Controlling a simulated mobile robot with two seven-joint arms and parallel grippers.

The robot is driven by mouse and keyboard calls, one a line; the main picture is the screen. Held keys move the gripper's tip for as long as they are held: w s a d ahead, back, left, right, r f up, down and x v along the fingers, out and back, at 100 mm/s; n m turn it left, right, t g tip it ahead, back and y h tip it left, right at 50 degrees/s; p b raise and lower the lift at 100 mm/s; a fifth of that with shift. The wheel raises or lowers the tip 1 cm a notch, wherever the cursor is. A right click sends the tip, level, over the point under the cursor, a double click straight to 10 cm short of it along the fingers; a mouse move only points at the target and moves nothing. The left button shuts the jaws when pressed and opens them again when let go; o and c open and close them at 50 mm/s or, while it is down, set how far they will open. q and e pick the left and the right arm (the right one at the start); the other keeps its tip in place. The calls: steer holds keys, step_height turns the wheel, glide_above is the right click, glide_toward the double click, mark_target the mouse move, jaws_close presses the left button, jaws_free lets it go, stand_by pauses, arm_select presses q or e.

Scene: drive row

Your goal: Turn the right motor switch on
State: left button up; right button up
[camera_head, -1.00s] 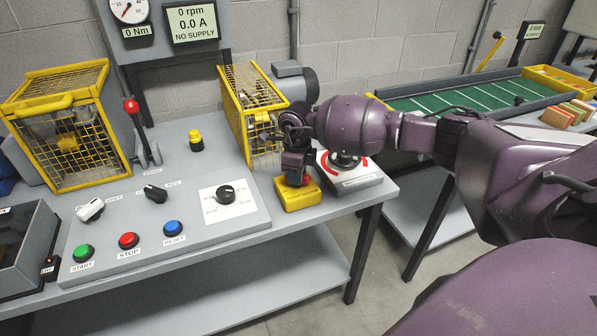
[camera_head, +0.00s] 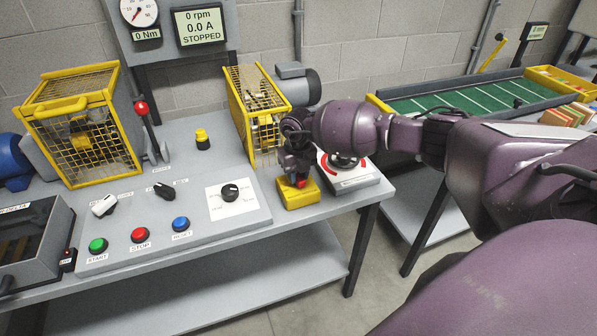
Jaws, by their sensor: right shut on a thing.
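A yellow switch box (camera_head: 297,195) stands near the front edge of the grey bench, right of the sloping control panel. My right gripper (camera_head: 300,179) reaches down from above and is shut on the red knob (camera_head: 301,182) on top of that box. The gripper and wrist hide most of the knob, so I cannot read its angle. The display (camera_head: 199,26) above the bench reads 0 rpm, 0.0 A, STOPPED. My left gripper is not in view.
A grey box with a black knob and red ring (camera_head: 352,180) sits just right of the switch. A yellow mesh cage (camera_head: 80,130) stands at left. The control panel (camera_head: 215,227) has green, red and blue buttons. A tall lever with a red ball (camera_head: 141,108) rises behind it.

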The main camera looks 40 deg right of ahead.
mark_target(298, 174)
steer(key=shift+m, duration=0.4)
steer(key=o, duration=0.9)
step_height(298, 174, up, 11)
steer(key=shift+f+p, duration=0.15)
steer(key=shift+p, duration=0.25)
stand_by(0.5)
